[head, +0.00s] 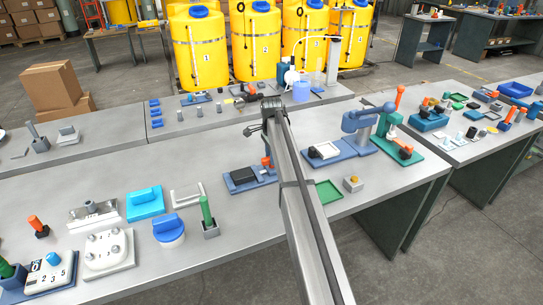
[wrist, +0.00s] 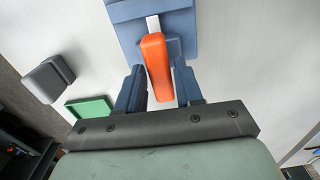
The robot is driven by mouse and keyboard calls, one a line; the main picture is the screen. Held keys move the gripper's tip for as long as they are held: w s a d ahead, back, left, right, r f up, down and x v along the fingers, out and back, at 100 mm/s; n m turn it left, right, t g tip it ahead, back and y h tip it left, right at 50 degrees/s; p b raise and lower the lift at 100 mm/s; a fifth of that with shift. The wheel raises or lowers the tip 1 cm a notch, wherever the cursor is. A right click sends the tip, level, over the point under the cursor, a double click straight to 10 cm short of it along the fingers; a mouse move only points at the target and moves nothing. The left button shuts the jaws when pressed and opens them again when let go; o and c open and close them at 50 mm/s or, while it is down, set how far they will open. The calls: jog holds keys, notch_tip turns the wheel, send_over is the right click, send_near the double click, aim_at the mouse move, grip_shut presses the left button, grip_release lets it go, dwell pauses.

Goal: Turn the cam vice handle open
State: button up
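The cam vice has a blue base (head: 240,180) and an orange handle (head: 266,162). In the head view it sits on the grey bench, partly hidden behind my arm. In the wrist view the blue base (wrist: 155,30) is at the top centre, with a white strip leading to the orange handle (wrist: 157,65). My gripper (wrist: 160,75) is open. Its two dark blue fingers stand on either side of the handle, with visible gaps near the fingertips. Contact farther along the handle cannot be told. My gripper's fingers cannot be made out in the head view.
A green tray (head: 328,193) lies right of my arm, with a small grey block carrying a yellow knob (head: 353,182) beyond it. A blue fixture (head: 340,153) stands to the right. A green-handled block (head: 208,217) and blue-topped round part (head: 168,229) stand left.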

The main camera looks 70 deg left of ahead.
jog(key=shift+o, duration=1.2)
notch_tip(320, 180, up, 14)
jog(key=shift+w+f, duration=0.1)
jog(key=shift+f, duration=0.05)
